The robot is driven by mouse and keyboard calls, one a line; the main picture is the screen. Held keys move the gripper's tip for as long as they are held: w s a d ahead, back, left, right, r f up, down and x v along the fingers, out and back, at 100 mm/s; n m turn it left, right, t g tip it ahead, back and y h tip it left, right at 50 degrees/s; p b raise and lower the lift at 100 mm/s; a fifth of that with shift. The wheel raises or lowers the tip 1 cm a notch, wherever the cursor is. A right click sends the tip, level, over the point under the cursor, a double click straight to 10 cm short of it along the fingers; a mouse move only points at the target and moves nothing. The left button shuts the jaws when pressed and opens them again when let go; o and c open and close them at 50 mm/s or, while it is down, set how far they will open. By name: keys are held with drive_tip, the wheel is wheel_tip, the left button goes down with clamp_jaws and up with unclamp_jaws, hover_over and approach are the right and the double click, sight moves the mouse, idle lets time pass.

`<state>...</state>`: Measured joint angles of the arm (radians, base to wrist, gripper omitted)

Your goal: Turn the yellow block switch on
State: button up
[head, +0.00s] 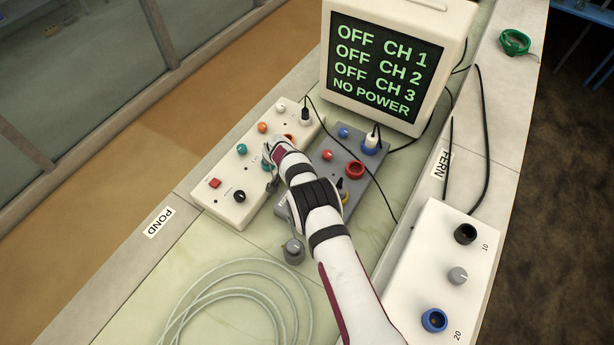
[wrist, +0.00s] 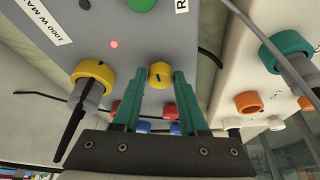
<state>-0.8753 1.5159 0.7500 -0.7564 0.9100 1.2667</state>
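The yellow switch (wrist: 160,75) is a small round knob with a dark mark, on the face of a grey block (wrist: 130,30) in the wrist view. My gripper (wrist: 158,84) is open, with one teal finger on each side of the knob; I cannot tell whether either touches it. In the head view the grey block (head: 371,193) lies on the bench, partly behind my arm. The yellow switch and my fingertips are hidden there. A yellow socket (wrist: 92,72) with a grey plug in it sits left of the switch in the wrist view.
A white block (head: 222,193) with coloured knobs lies left of the grey one. A screen (head: 385,65) reads OFF for three channels and NO POWER. A red light (wrist: 113,44) shows on the grey block. A coiled hose (head: 240,268) and a white panel (head: 430,260) are nearer.

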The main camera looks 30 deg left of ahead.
drive_tip(key=o, duration=0.3)
drive_tip(key=shift+o, duration=0.2)
drive_tip(key=shift+r, duration=0.1)
drive_tip(key=v, duration=1.5)
drive_tip(key=shift+s+r, duration=0.15)
drive_tip(key=shift+r, duration=0.15)
